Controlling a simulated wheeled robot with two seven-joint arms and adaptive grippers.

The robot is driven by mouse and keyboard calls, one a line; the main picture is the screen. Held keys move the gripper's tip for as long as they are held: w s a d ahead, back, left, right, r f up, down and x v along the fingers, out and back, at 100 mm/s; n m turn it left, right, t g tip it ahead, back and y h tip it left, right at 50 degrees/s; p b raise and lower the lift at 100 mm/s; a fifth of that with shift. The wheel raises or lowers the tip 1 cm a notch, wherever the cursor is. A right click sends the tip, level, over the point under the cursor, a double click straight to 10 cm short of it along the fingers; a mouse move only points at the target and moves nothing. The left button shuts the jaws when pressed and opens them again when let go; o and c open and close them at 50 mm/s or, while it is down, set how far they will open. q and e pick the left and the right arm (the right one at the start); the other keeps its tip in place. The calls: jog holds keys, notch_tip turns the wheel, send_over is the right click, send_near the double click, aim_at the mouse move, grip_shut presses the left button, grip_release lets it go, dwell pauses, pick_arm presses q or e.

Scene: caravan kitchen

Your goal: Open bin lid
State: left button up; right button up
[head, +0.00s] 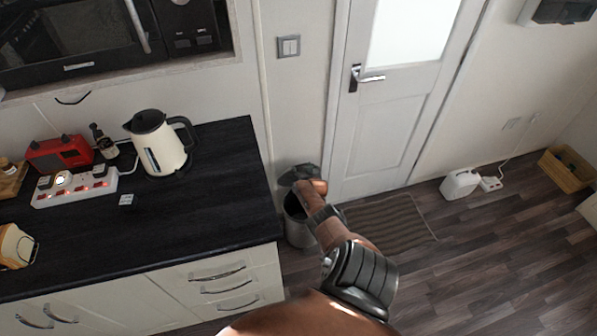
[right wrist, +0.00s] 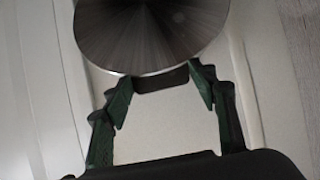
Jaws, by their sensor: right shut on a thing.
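The bin (head: 299,232) is a small grey metal cylinder standing on the floor between the counter's end and the door. Its round lid (head: 297,173) is raised above the rim, and the dark bin opening shows below it. In the right wrist view the lid (right wrist: 152,32) is a dark brushed-metal disc at the top. My right gripper (head: 308,186) is at the lid's near edge. Its fingers (right wrist: 163,78) are shut on the lid's edge, at a dark tab. My arm hides part of the bin's right side. My left gripper is not in view.
A black counter (head: 225,190) with a kettle (head: 158,143) stands left of the bin. A closed white door (head: 395,110) is behind, with a striped mat (head: 390,222) before it. A white canister (head: 459,184) stands further right. The floor at right is mostly clear.

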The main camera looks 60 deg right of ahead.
jog(key=shift+s+a+f, duration=0.1)
jog(key=shift+a+f, duration=0.05)
jog(key=shift+f, duration=0.2)
jog(key=o, duration=1.7)
jog(key=shift+f, duration=0.1)
jog(key=shift+o, duration=0.3)
jog(key=shift+r, duration=0.2)
jog(key=shift+w+a, duration=0.55)
jog(key=shift+s+a+r, duration=0.1)
jog(key=shift+a+r, duration=0.05)
jog(key=shift+s+r, duration=0.25)
jog(key=shift+s, duration=0.25)
jog(key=shift+s+r, duration=0.2)
jog(key=shift+s, duration=0.3)
jog(key=v, duration=0.9)
jog(key=shift+s+r, duration=0.2)
jog(key=shift+s, duration=0.1)
